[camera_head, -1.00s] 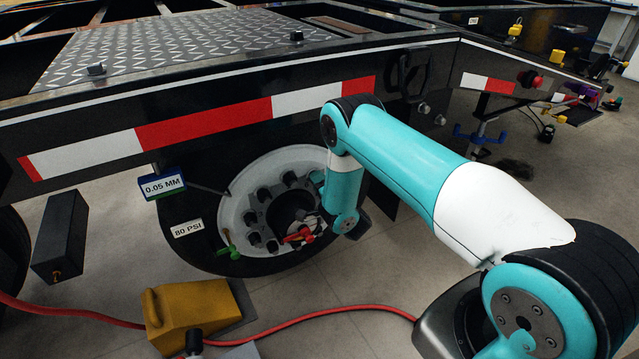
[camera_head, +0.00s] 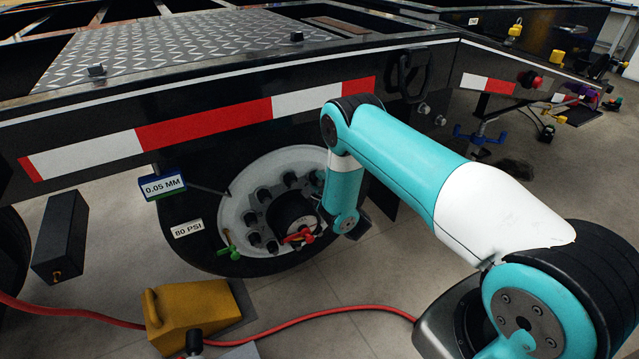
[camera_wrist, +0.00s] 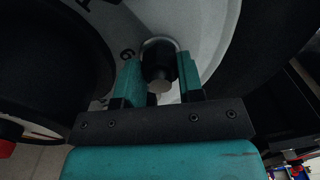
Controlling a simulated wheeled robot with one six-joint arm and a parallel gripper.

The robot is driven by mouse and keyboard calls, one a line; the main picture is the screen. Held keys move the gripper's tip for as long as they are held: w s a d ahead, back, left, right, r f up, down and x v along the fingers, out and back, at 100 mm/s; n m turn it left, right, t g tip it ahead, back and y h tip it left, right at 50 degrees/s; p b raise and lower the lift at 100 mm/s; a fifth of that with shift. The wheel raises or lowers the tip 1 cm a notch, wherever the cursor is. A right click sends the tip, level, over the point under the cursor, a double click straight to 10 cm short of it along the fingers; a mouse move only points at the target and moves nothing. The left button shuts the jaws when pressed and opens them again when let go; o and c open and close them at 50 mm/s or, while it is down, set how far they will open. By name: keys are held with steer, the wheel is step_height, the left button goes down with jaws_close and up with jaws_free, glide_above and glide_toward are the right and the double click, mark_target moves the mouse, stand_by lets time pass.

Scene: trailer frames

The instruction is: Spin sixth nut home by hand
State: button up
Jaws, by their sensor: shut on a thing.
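The white wheel (camera_head: 235,217) with its ring of dark nuts (camera_head: 264,196) and black hub (camera_head: 292,214) sits under the trailer frame. In the wrist view, my gripper (camera_wrist: 160,72) has its two teal fingers on either side of a dark nut (camera_wrist: 160,58) and is shut on it. The nut sits on a stud whose pale round end (camera_wrist: 160,86) faces the camera, beside a mark "6" on the rim. The nut's base is close to the rim; I cannot tell whether it is fully seated.
A green piece (camera_head: 229,252) and a red-and-green piece (camera_head: 299,237) stick out at the wheel. Tags reading "0.05 MM" (camera_head: 162,186) and "80 PSI" (camera_head: 187,229) are at the left. A yellow chock (camera_head: 188,308) and red hose (camera_head: 300,319) lie on the floor.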

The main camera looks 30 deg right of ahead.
steer(key=shift+s+f+m, duration=0.15)
steer(key=shift+f+m, duration=0.05)
steer(key=shift+m, duration=0.1)
steer(key=o, duration=0.9)
steer(key=shift+o, duration=0.2)
steer(key=shift+r, duration=0.1)
